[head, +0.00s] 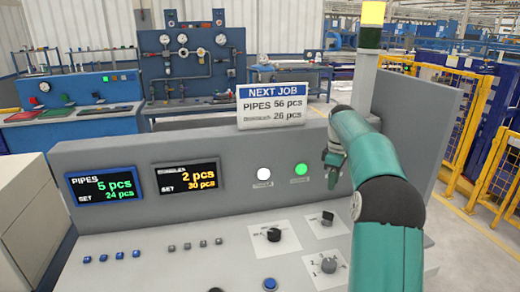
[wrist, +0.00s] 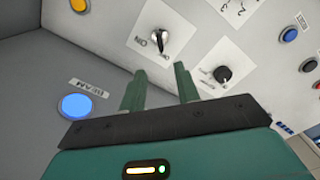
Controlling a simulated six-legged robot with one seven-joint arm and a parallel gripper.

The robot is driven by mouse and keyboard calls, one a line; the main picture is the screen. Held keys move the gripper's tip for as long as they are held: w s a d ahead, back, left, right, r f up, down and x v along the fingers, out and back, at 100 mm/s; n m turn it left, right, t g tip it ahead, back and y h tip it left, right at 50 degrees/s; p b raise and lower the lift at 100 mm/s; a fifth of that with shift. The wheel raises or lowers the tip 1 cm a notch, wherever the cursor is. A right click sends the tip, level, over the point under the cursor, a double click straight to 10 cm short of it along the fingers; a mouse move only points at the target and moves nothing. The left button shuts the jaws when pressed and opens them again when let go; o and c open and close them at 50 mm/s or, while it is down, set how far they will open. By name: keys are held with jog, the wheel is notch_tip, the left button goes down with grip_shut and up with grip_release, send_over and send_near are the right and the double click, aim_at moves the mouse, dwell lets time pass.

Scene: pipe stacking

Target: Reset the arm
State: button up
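My teal arm rises at the right of the head view and bends over the grey control console (head: 120,165). My gripper (head: 333,172) is small there, above the console near the lit green button. In the wrist view my gripper (wrist: 159,76) has its two green fingers apart with nothing between them. Beyond the fingertips is a switch knob (wrist: 158,40) on a white plate, apart from the fingers. A black rotary knob (wrist: 222,73) lies to the right. A lit blue button (wrist: 75,106) with a label reading BEAM is at the left.
The console has a PIPES display (head: 104,186), a second display (head: 188,178), a white button (head: 264,174) and a green button (head: 301,169). A NEXT JOB sign (head: 270,105) stands on top. A signal tower (head: 369,45) and yellow fencing (head: 455,110) are at the right.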

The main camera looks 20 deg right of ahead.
jog(key=s+a+r+m+t, duration=0.1)
jog(key=s+a+r, duration=0.25)
jog(key=a, duration=0.25)
jog(key=s+a+r+m+t+h, duration=0.1)
jog(key=s+a+r, duration=0.25)
jog(key=a, duration=0.25)
jog(key=s+a+r+m, duration=0.1)
jog(key=s+a+r, duration=0.1)
jog(key=s+a, duration=0.4)
jog(key=s+a+f+m+t, duration=0.1)
jog(key=s+a+f+m, duration=0.1)
jog(key=s+a, duration=0.4)
jog(key=s+a+f+m+t+y, duration=0.1)
jog(key=s+a+f, duration=0.4)
jog(key=s, duration=0.9)
jog(key=a+m+t, duration=0.1)
jog(key=m, duration=0.1)
jog(key=shift+f+m+t, duration=0.15)
jog(key=shift+m+t, duration=0.15)
jog(key=shift+s+d, duration=0.1)
jog(key=shift+s, duration=0.15)
